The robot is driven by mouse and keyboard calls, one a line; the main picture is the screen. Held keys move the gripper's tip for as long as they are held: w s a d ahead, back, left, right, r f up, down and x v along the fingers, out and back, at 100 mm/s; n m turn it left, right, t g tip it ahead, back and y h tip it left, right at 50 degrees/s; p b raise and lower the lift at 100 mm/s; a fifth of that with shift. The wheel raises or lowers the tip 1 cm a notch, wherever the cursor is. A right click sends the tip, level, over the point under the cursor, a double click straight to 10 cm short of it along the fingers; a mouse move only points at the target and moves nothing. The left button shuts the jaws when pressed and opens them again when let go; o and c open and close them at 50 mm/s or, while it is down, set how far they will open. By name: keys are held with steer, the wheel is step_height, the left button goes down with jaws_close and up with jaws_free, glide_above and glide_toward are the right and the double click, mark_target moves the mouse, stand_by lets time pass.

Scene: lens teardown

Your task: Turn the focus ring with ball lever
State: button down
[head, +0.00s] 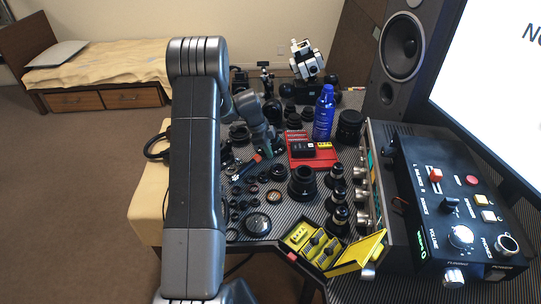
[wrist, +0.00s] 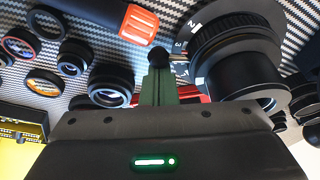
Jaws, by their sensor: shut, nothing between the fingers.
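In the wrist view a large black lens (wrist: 243,62) stands at the right, with ridged rings and white numerals on a band. A small black ball (wrist: 159,57), likely the ball lever, shows just beyond the tips of my gripper (wrist: 158,75). The green fingers are shut with nothing between them. I cannot tell whether they touch the ball. A second small dark knob shows just right of it. In the head view my gripper (head: 268,150) is low over the table, left of a red tray (head: 325,160). I cannot clearly pick out the numbered lens there.
An orange-handled tool (wrist: 122,20) and several lens rings (wrist: 110,85) lie left of the fingers. A blue bottle (head: 324,113) and a black cylinder (head: 349,127) stand behind the red tray. A yellow box (head: 300,236) is at the front edge; a control panel (head: 460,210) is at the right.

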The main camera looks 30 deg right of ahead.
mark_target(280, 162)
steer(key=shift+w+a+m+b, duration=0.25)
steer(key=shift+m+b, duration=0.15)
steer(key=shift+m, duration=0.1)
steer(key=shift+s, duration=0.1)
steer(key=shift+s+d+f+b, duration=0.2)
steer(key=shift+s+d+b, duration=0.1)
steer(key=shift+d+b, duration=0.1)
steer(key=shift+s+d+f+b, duration=0.2)
steer(key=shift+s+d+b, duration=0.25)
steer(key=shift+s+d, duration=0.1)
steer(key=shift+s+d+f+b, duration=0.2)
steer(key=shift+s+d+b, duration=0.2)
steer(key=shift+s+d, duration=0.1)
steer(key=v, duration=1)
steer(key=shift+w+r, duration=0.15)
steer(key=shift+r, duration=0.1)
steer(key=shift+d, duration=0.1)
